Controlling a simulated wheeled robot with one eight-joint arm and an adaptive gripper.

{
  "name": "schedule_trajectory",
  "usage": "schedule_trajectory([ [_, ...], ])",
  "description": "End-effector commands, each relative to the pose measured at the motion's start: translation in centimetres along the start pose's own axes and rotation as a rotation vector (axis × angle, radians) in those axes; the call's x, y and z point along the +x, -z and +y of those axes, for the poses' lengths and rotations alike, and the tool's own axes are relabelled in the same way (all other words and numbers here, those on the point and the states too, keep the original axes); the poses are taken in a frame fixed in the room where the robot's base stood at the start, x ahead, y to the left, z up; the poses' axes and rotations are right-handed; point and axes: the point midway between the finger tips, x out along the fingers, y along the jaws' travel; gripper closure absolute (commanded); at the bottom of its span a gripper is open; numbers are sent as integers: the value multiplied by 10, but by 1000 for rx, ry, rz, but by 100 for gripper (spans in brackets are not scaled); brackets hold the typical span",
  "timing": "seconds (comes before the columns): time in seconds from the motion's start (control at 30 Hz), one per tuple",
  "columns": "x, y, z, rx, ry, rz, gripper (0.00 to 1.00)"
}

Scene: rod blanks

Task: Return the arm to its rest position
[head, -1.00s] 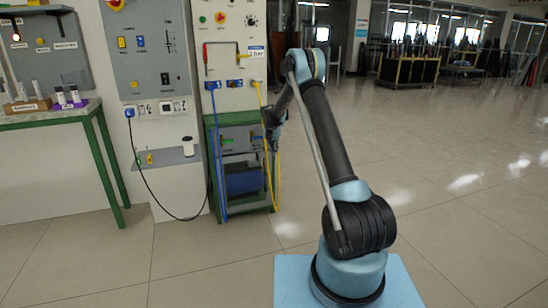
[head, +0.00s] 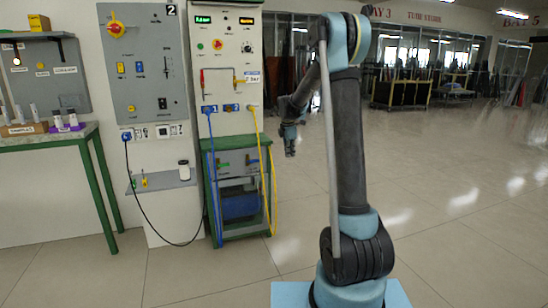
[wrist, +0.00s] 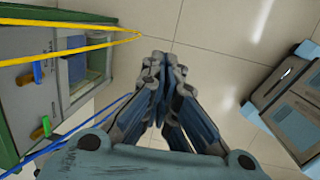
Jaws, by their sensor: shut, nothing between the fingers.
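My gripper (head: 290,148) hangs at the end of my raised arm, pointing down, in front of and to the right of the green-framed stand in the head view. In the wrist view my gripper (wrist: 161,62) has its fingertips together with nothing between them, and bare floor tiles lie beyond it. My arm stands upright on its blue base, bent at the top, with the forearm reaching down to the left.
A test panel (head: 225,60) with blue and yellow hoses stands on the green stand (head: 268,205). Left of it are a grey switch panel (head: 148,90) and a green-legged table (head: 108,190) bearing small rods. Floor on the right is clear.

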Motion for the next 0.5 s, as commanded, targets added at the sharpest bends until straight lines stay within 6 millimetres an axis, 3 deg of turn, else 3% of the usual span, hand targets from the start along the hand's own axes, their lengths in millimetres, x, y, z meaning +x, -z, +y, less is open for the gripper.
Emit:
schedule_trajectory([
  [0.2,-40,-10,-56,199,1,10,100],
  [0.5,-80,-17,-136,476,4,21,100],
])
